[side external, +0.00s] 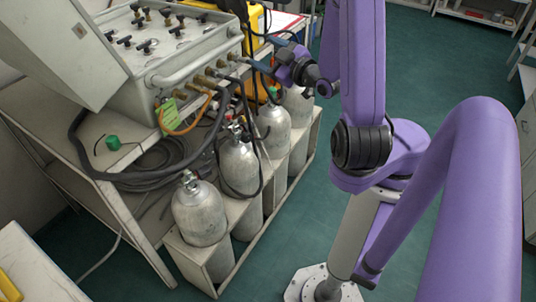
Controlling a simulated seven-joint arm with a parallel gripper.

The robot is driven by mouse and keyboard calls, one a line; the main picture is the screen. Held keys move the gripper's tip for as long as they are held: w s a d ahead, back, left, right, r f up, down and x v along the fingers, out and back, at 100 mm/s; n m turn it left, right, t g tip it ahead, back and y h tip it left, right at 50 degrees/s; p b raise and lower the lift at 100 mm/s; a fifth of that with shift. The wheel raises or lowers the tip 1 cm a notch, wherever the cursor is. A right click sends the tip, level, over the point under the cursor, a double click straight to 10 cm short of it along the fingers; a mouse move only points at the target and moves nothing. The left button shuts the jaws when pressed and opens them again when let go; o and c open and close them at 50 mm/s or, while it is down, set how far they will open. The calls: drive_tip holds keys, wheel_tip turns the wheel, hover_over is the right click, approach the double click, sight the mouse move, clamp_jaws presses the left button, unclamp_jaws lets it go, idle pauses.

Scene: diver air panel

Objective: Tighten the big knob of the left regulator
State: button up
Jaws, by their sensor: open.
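The air panel (185,55) is a grey-white case with its lid raised, standing on the bench at upper left. Several black T-shaped knobs (145,47) stand up from its top face. I cannot tell which of them, if any, is the big knob of the left regulator. My gripper (264,54) is beside the panel's right end, close to the hoses there. It is open and small in this view, partly mixed with the hoses. I see nothing held between its fingers. Whether it touches the panel or a hose cannot be told.
Brass fittings (204,80) and black hoses (165,180) run along the panel's front. Several grey cylinders (200,212) stand in a rack below, some with valves. A green item (113,143) lies on the bench (92,188). The green floor (300,225) right of the rack is partly clear.

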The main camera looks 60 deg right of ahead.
approach(249, 139)
drive_tip(key=shift+x, duration=5.35)
drive_tip(key=shift+a+r, duration=0.1)
